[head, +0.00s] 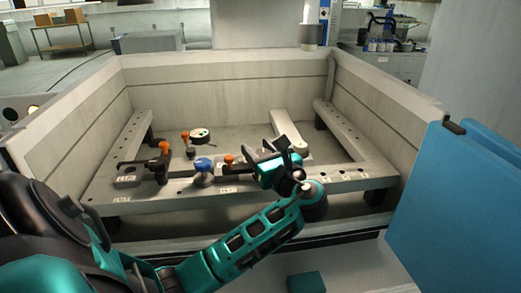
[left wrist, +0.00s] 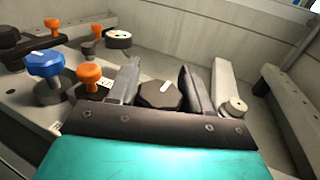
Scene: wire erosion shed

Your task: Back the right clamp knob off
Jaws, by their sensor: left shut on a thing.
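My left gripper (head: 266,150) reaches over the front rail of the tank. In the left wrist view its two dark fingers (left wrist: 160,88) stand on either side of a dark faceted knob (left wrist: 158,97) with a white mark on top. The gripper is shut on this knob. The gripper hides the knob in the head view. An orange knob (head: 229,159) stands just left of the gripper; it also shows in the left wrist view (left wrist: 88,77). My right gripper is not in view.
A blue knob (head: 203,164) and more orange knobs (head: 164,147) stand to the left on the frame. A white-topped round disc (head: 200,134) lies behind them. A pale bar (head: 286,124) lies right of the gripper. Tank walls (head: 220,75) enclose the frame; a blue panel (head: 470,210) stands at right.

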